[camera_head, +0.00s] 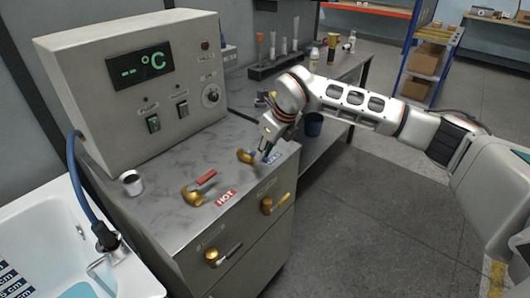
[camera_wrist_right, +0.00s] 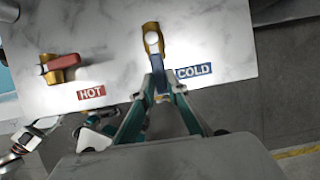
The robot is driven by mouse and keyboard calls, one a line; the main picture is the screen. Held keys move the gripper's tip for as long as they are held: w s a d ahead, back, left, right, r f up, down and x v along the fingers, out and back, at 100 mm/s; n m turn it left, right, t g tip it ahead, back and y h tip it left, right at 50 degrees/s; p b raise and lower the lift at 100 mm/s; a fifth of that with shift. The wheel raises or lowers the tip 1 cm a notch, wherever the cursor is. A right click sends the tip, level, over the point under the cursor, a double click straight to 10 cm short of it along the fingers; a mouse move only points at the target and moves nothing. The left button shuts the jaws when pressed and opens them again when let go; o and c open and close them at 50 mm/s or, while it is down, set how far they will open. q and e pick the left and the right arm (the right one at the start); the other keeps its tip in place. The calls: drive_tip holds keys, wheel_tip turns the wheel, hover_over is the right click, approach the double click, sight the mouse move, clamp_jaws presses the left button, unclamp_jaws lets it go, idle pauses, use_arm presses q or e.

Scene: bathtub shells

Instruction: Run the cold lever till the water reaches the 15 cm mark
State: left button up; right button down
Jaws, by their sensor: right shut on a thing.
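The cold lever has a brass base (camera_head: 246,157) on the marble top. In the right wrist view its blue handle (camera_wrist_right: 158,74) lies between the fingers, beside the blue COLD label (camera_wrist_right: 194,71). My right gripper (camera_wrist_right: 160,92) is shut on that handle; in the head view the gripper (camera_head: 265,151) partly hides it. The white tub (camera_head: 50,215) is at the lower left. Its depth scale (camera_head: 14,282) is cut off by the frame edge; a "5 cm" marking shows, but the 15 cm mark cannot be made out. Some blue water (camera_head: 78,291) shows at the bottom edge. My left gripper is not in view.
The red-handled hot lever (camera_head: 198,189) stands left of the cold one, near the HOT label (camera_head: 225,198). A blue hose (camera_head: 78,180) runs to the tub.

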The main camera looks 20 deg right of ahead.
drive_tip(key=c, duration=2)
unclamp_jaws()
drive_tip(key=v, duration=1.2)
drive_tip(key=shift+r, duration=0.1)
